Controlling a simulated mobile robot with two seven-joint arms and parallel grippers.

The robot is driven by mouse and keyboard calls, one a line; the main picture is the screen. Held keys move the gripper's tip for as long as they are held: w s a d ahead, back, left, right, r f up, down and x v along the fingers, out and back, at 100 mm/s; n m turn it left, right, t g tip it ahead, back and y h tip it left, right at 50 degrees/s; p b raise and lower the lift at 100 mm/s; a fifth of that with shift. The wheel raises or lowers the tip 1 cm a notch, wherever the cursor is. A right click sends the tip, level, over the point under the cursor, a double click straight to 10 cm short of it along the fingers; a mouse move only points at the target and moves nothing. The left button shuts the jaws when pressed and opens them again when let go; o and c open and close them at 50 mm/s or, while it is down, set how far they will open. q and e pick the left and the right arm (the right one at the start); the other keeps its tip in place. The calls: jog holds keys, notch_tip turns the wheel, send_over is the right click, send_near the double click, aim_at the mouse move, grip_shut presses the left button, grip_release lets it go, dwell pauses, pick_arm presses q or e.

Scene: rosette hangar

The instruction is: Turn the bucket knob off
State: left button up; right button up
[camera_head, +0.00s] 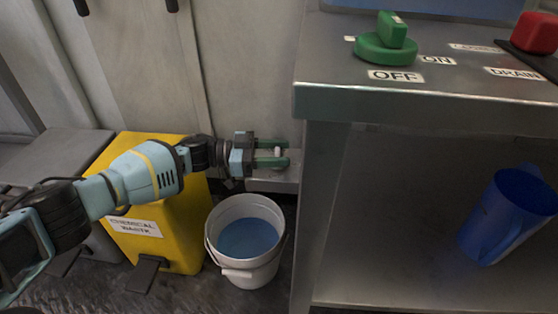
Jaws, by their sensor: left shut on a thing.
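A green knob (388,45) with a round base and an upright grip stands on the grey metal console. An OFF label (396,75) lies in front of it and an ON label (437,60) to its right. My left gripper (278,152) is left of the console, below its top and above the bucket, well apart from this knob. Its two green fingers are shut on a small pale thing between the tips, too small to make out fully. A white bucket (221,240) with blue liquid stands on the floor below the gripper. My right gripper is not in view.
The console top (330,52) has a red knob (535,33) by a DRAIN label at its right. A yellow chemical waste bin (178,225) stands left of the bucket, under my left arm.

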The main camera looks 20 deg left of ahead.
pick_arm(q)
jog(key=shift+m+g+h+b, duration=0.4)
jog(key=shift+m+g+b, duration=0.3)
jog(key=shift+g+b, duration=0.3)
jog(key=o, duration=1)
jog(key=shift+d, duration=0.1)
jog(key=shift+p+v, duration=0.6)
jog(key=shift+v, duration=3.35)
jog(key=shift+w, duration=0.1)
